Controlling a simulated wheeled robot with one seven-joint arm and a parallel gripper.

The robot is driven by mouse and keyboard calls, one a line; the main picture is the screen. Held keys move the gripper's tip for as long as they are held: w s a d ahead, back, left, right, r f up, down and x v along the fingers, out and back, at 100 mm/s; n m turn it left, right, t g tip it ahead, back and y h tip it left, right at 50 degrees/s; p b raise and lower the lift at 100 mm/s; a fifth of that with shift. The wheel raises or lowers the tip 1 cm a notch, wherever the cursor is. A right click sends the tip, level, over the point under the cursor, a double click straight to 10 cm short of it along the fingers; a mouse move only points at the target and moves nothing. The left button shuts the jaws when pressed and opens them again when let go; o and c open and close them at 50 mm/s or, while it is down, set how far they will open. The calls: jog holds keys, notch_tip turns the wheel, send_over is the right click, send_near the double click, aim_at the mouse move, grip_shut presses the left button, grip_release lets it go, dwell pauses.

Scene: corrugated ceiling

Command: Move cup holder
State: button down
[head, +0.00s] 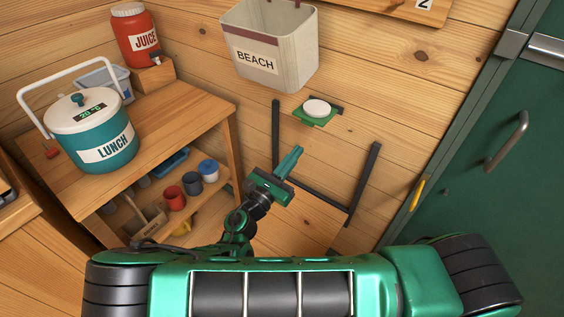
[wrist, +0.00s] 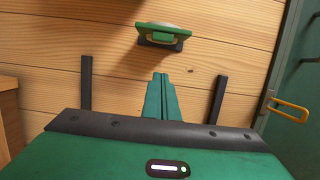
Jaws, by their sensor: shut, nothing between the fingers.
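A small green bracket (head: 316,119) with a white round disc (head: 317,107) on it is fixed to a dark mount on the plank wall; it looks like the cup holder, though I cannot be sure. In the wrist view the green bracket (wrist: 163,29) is above and beyond the fingertips, apart from them. My gripper (head: 292,157) is shut and empty, its green fingers pointing toward the wall below the bracket. The fingers also show close together in the wrist view (wrist: 161,88).
Dark bars (head: 363,180) flank my gripper near the wall. A BEACH bin (head: 270,75) hangs above. At left a wooden shelf (head: 180,105) bears a LUNCH cooler (head: 88,135), with cups (head: 192,182) below. A green door (head: 490,200) is at right.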

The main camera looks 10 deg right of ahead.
aim_at(315, 114)
notch_tip(315, 114, up, 5)
jog(key=w+d, duration=0.2)
jog(key=w, duration=0.1)
jog(key=shift+d, duration=0.25)
jog(key=shift+s, duration=0.15)
jog(key=shift+a, duration=0.1)
